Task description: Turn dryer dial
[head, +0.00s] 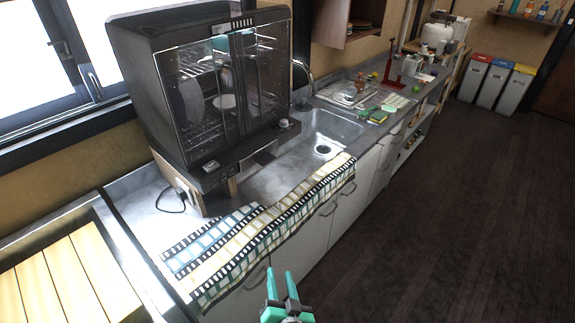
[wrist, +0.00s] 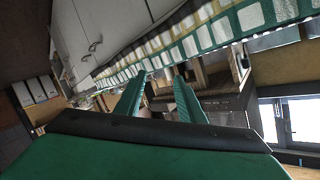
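The dish dryer (head: 210,95) is a dark cabinet with glass doors on the counter at the upper left of the head view. Its dial (head: 284,124) is a small light knob at the right end of its front base ledge. A panel (head: 210,166) sits at the ledge's left end. My gripper (head: 281,276) is in front of the counter at the bottom of the head view, well below and apart from the dial. Its green fingers (wrist: 160,95) are spread and empty in the wrist view. The dial cannot be made out in the wrist view.
A patterned cloth (head: 260,228) hangs over the counter's front edge between my gripper and the dryer. A sink (head: 330,130) and faucet (head: 304,75) are right of the dryer. Bins (head: 495,82) stand far back. The dark floor (head: 450,220) at right is clear.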

